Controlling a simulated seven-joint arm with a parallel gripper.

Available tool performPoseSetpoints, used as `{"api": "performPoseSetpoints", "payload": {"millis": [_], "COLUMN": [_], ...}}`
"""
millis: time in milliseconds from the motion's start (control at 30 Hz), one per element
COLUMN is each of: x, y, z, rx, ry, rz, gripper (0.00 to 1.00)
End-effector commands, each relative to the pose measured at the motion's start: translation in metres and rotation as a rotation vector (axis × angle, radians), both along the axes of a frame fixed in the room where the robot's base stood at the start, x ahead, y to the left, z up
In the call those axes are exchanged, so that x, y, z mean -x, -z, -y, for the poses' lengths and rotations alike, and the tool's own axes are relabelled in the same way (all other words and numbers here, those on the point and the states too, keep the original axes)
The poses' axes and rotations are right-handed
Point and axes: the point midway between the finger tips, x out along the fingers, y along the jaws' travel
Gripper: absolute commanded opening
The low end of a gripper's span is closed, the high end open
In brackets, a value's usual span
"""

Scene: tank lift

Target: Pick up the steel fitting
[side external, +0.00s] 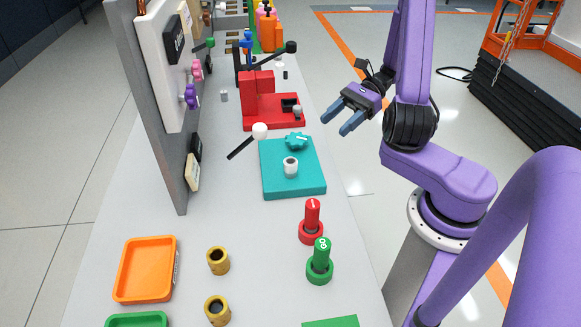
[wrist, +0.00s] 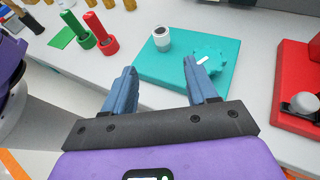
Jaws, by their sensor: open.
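A pale grey, hollow round fitting (side external: 290,166) stands upright on a teal block (side external: 310,184), in front of a teal knob (side external: 297,141). It looks like the steel fitting. In the wrist view the fitting (wrist: 162,39) is at the top centre, beyond my fingertips, with the knob (wrist: 208,61) to its right. My gripper (side external: 334,124) is open and empty, with blue fingers. It is above and to the right of the teal block, apart from the fitting. In the wrist view my gripper (wrist: 159,66) points toward the block.
A red fixture (side external: 262,107) stands behind the block. Red (side external: 312,222) and green (side external: 320,262) handled plugs stand in front. A grey upright panel (side external: 165,130) borders the left. Brass rings (side external: 218,261) and an orange tray (side external: 146,270) are at the front left.

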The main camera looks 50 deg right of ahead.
Motion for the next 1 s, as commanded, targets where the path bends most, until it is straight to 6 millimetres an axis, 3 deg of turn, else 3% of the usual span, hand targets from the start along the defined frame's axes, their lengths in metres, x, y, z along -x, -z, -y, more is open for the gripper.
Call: {"api": "performPoseSetpoints", "payload": {"millis": [400,733,1000], "x": [-0.018,-0.024,-0.035], "y": [0.029,0.038,0.051], "z": [-0.070,-0.091,-0.123], "rx": [-0.002,0.000,-0.001], "ry": [-0.003,-0.003,-0.004], "rz": [-0.002,-0.001,-0.001], "gripper": [0.58,0.58,0.58]}}
